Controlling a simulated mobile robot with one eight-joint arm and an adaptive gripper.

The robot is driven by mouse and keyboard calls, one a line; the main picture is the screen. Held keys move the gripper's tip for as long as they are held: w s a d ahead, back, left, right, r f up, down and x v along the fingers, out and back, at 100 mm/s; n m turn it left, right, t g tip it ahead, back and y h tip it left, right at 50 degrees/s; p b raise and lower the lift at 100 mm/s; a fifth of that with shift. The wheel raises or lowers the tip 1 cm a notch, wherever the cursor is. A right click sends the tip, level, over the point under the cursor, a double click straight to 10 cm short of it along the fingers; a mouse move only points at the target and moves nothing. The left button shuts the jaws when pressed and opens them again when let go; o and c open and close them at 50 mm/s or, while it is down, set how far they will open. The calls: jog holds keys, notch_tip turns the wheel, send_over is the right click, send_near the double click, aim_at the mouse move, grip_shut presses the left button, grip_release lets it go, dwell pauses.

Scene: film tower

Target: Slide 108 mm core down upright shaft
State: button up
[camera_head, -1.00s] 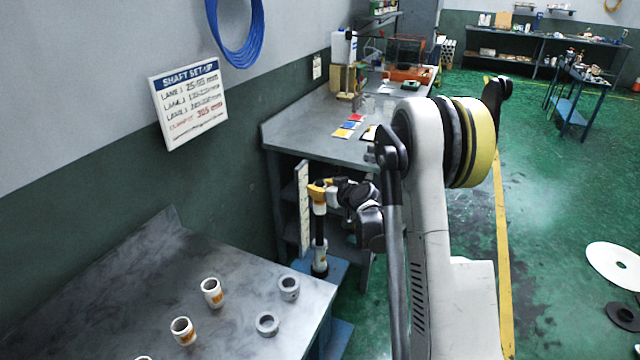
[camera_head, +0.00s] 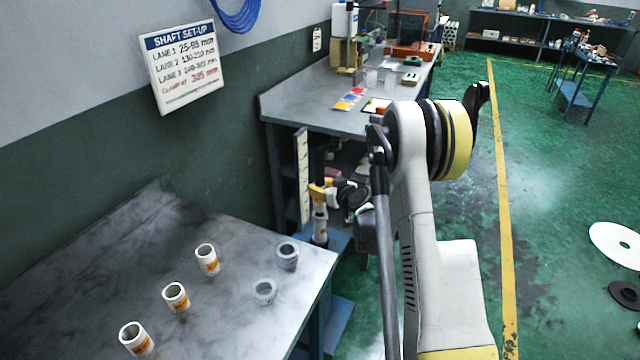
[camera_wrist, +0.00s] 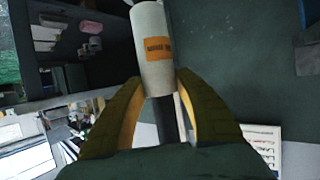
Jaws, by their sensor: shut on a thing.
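My gripper (camera_head: 319,193) is beside the upright dark shaft (camera_head: 319,160), its orange fingers shut on a white core. In the wrist view a white core with an orange label (camera_wrist: 155,45) lies at the fingertips (camera_wrist: 161,85), and the dark shaft (camera_wrist: 168,122) runs between the fingers. The held core is around the shaft, whose top shows above my gripper in the head view. White core surface (camera_head: 320,229) shows below the fingers, down on the shaft. I cannot tell where the held core ends and a lower core begins.
Several white cores with orange labels (camera_head: 207,260) and two grey rings (camera_head: 287,255) stand on the near bench (camera_head: 235,315). A pale scale board (camera_head: 302,180) stands close left of the shaft. A second bench (camera_head: 300,100) is behind. A sign (camera_head: 184,66) hangs on the wall.

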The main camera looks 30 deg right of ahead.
jog(key=shift+f, duration=0.5)
jog(key=o, duration=1.2)
jog(key=v, duration=1.2)
jog(key=shift+a, duration=0.1)
jog(key=shift+r, duration=0.1)
